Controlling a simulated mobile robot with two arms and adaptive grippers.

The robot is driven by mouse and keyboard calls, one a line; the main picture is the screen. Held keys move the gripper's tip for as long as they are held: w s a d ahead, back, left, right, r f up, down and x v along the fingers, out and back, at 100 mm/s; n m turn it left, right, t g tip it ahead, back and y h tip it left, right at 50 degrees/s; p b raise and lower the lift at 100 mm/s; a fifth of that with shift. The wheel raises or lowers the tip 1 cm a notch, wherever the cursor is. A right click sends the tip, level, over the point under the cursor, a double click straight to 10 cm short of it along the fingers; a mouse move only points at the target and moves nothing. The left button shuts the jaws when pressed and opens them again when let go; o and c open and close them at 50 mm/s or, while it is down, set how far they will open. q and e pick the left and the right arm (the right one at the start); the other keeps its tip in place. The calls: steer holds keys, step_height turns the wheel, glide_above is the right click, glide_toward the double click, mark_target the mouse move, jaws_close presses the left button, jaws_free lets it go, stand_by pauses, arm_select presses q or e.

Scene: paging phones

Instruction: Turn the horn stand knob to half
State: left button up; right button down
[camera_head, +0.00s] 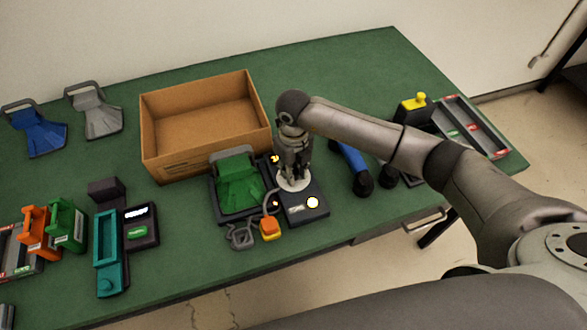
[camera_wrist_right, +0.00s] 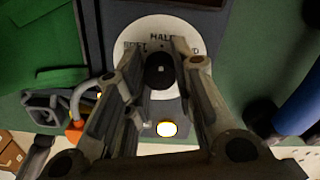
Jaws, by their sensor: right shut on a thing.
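The horn stand (camera_head: 310,214) is a dark box near the table's middle, with a green horn (camera_head: 238,186) beside it on the left. Its white dial (camera_head: 291,187) lies under my right gripper (camera_head: 294,176). In the wrist view the dial (camera_wrist_right: 137,30) shows HALF at the top, with partly hidden words left and right. The dark round knob (camera_wrist_right: 160,70) sits at the dial's middle, between my fingers. My right gripper (camera_wrist_right: 160,82) points down and is shut on it. A round lamp (camera_wrist_right: 167,129) glows on the box. My left gripper is not in view.
An open cardboard box (camera_head: 205,158) stands behind the green horn. A blue handset-like thing (camera_head: 352,160) lies to the right. A yellow-knobbed black box (camera_head: 414,103) and a tray (camera_head: 490,140) are farther right. An orange piece on a grey cord (camera_head: 269,230) lies in front.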

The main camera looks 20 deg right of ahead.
mark_target(294, 172)
steer(key=c, duration=1.2)
jaws_free()
steer(key=shift+r, duration=0.15)
step_height(294, 172, up, 12)
steer(key=shift+f, duration=0.1)
steer(key=shift+f, duration=0.1)
